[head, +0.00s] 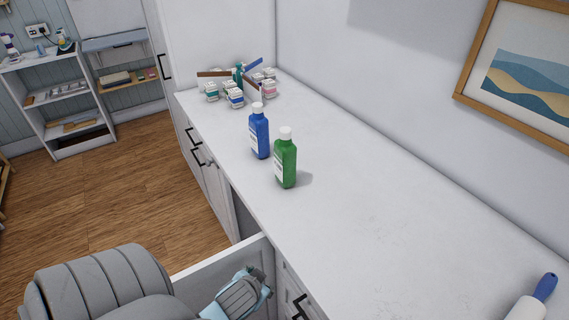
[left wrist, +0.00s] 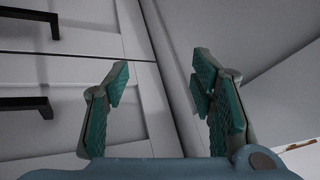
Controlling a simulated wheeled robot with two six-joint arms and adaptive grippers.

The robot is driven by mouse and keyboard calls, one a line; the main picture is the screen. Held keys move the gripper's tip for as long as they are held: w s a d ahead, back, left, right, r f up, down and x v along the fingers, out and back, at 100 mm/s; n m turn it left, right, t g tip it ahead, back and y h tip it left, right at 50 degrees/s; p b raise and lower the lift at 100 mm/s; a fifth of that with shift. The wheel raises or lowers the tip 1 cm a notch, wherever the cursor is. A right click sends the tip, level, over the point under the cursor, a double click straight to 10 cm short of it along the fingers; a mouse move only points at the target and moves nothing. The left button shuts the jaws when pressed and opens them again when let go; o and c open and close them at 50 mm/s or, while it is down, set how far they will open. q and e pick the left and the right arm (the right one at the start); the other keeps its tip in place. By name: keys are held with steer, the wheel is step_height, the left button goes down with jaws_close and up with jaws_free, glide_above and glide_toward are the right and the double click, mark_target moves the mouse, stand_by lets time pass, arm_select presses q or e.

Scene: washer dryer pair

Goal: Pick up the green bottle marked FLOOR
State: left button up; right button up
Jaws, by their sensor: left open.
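A green bottle (head: 286,163) with a white cap stands upright on the white counter (head: 375,215). Its label faces left and is too small to read. A blue bottle (head: 259,135) of similar shape stands upright just behind it, to the left. My left gripper is partly visible at the bottom of the head view (head: 243,293), below the counter top and in front of the cabinets, well apart from the green bottle. In the left wrist view, its teal-padded fingers (left wrist: 165,105) are spread open with nothing between them. My right gripper is not in view.
Several small white jars (head: 236,98) and a green bottle-like item stand at the counter's far end. A blue-handled roller (head: 532,300) lies at the near right. Drawer fronts with black handles (left wrist: 28,104) are close to my left gripper. The counter's middle is clear.

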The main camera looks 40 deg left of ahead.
arm_select(q)
step_height(320, 180, up, 13)
steer(key=w+a+n+t+y+p, duration=0.1)
steer(key=w+n+t+p, duration=0.1)
steer(key=n+t+y, duration=0.2)
steer(key=t+y, duration=0.1)
steer(key=t, duration=0.5)
glide_toward(284, 136)
steer(key=shift+y, duration=0.3)
steer(key=p+x, duration=0.1)
steer(key=x, duration=1)
steer(key=shift+w+f+p, duration=0.15)
steer(key=shift+w+p, duration=0.15)
steer(key=shift+p, duration=0.05)
steer(key=shift+w+f, duration=0.1)
jaws_close()
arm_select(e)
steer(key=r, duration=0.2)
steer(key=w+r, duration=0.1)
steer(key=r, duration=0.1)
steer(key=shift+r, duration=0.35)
